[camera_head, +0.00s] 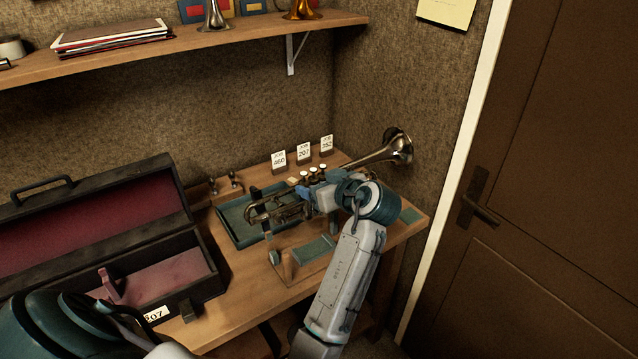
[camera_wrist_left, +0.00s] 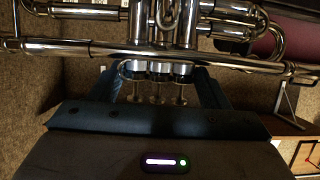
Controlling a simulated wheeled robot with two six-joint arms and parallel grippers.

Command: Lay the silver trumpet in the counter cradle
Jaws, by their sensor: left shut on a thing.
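The silver trumpet (camera_head: 388,152) is held roughly level over the counter, its bell toward the back right and its tubing toward the left. My left gripper (camera_head: 316,195) is shut on its middle, around the valve section. In the left wrist view, the trumpet (camera_wrist_left: 100,48) spans the picture, with its valves between the fingers of my left gripper (camera_wrist_left: 160,80). Below and nearer than the trumpet, a wooden piece with teal pads (camera_head: 313,250) stands on the counter and looks like the cradle; my arm hides part of it. My right gripper is not in view.
A teal tray (camera_head: 228,228) lies under the trumpet's left end. An open case (camera_head: 158,284) with a red lining stands at left. Several number cards, including one reading 460 (camera_head: 278,159), stand along the back. A door (camera_head: 540,200) is at right.

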